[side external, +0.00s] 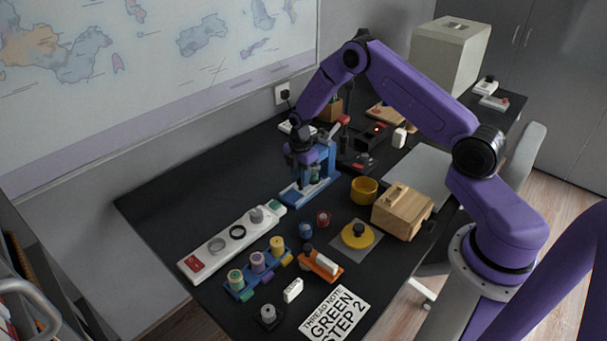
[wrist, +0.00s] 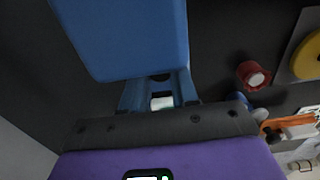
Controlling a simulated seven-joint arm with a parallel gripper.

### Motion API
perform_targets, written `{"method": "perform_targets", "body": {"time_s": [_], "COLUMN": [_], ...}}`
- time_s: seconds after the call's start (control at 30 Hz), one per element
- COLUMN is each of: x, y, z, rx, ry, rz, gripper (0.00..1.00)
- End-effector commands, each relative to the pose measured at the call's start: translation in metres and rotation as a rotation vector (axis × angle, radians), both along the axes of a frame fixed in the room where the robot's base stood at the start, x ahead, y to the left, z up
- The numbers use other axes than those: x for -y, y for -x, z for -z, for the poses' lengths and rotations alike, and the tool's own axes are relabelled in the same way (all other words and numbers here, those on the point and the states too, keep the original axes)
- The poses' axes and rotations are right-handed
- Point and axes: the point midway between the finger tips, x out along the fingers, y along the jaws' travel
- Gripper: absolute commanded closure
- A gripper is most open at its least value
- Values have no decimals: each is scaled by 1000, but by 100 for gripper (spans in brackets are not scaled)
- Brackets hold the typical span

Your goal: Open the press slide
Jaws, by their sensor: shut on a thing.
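The blue press (side external: 326,163) stands on the dark desk, on a blue and white base (side external: 292,196). A green-topped spool (side external: 316,173) seems to sit inside its frame. A lever with a red end (side external: 343,120) rises beside it. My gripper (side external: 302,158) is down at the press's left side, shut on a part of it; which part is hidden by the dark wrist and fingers. In the wrist view a large blue block of the press (wrist: 125,38) fills the upper left, close to the gripper. I cannot tell how far the slide stands open.
A white strip with rings (side external: 222,246), a blue rack of spools (side external: 258,270), an orange holder (side external: 320,265) and a note reading "THREAD NOTE GREEN STEP 2" (side external: 335,316) lie in front. A yellow cup (side external: 364,189) and wooden box (side external: 403,210) stand right. The desk's left is clear.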

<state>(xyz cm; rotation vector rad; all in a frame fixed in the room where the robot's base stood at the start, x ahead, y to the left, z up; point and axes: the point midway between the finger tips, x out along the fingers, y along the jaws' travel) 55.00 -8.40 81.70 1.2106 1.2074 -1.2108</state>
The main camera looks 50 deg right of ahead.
Motion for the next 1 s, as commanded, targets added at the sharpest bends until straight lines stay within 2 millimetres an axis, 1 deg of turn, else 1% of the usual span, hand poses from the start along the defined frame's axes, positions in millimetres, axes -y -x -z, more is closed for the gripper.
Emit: {"method": "perform_targets", "body": {"time_s": [0.03, 0.1, 0.23, 0.37, 0.63, 0.67, 0.7, 0.73, 1.0], "x": [-16, -33, -57, -67, -67, -67, -67, -67, -67], "y": [-1, -1, -1, 0, 0, 0, 0, 0, 0], "z": [-1, 0, 0, 0, 0, 0, 0, 0, 0], "rx": [1, 1, 1, 1, 1, 1, 1, 0, 0], "ry": [-1, -1, -1, -1, -1, -1, -1, -1, -1], "rz": [-9, -10, -8, -4, -2, -2, -2, -2, -2], "gripper": [100, 100, 100, 100, 100, 68, 55, 45, 45]}}
